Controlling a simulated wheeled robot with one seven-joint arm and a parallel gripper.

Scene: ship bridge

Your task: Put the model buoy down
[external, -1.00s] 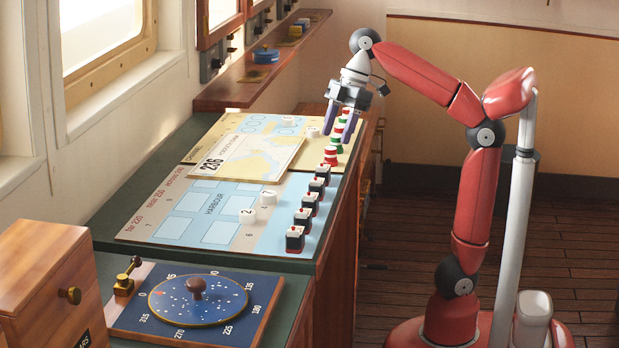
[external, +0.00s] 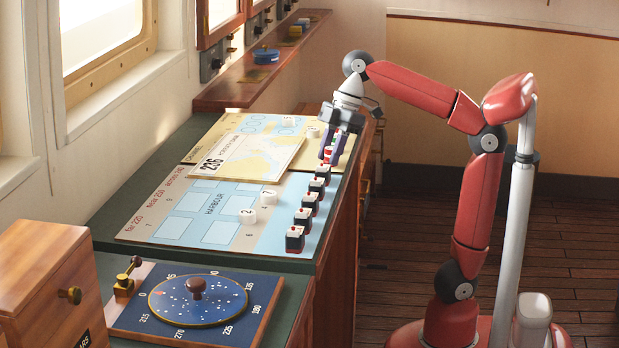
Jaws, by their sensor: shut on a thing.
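The buoy shows only in part between the fingers. It is at or very near the desk surface; I cannot tell whether it touches. The other red and green buoys behind it are mostly hidden by my gripper.
Several black, white-and-red model blocks (external: 303,217) stand in a row just nearer along the harbour board (external: 180,197). White number markers (external: 247,216) sit on the board. A chart panel (external: 262,150) lies left of my gripper.

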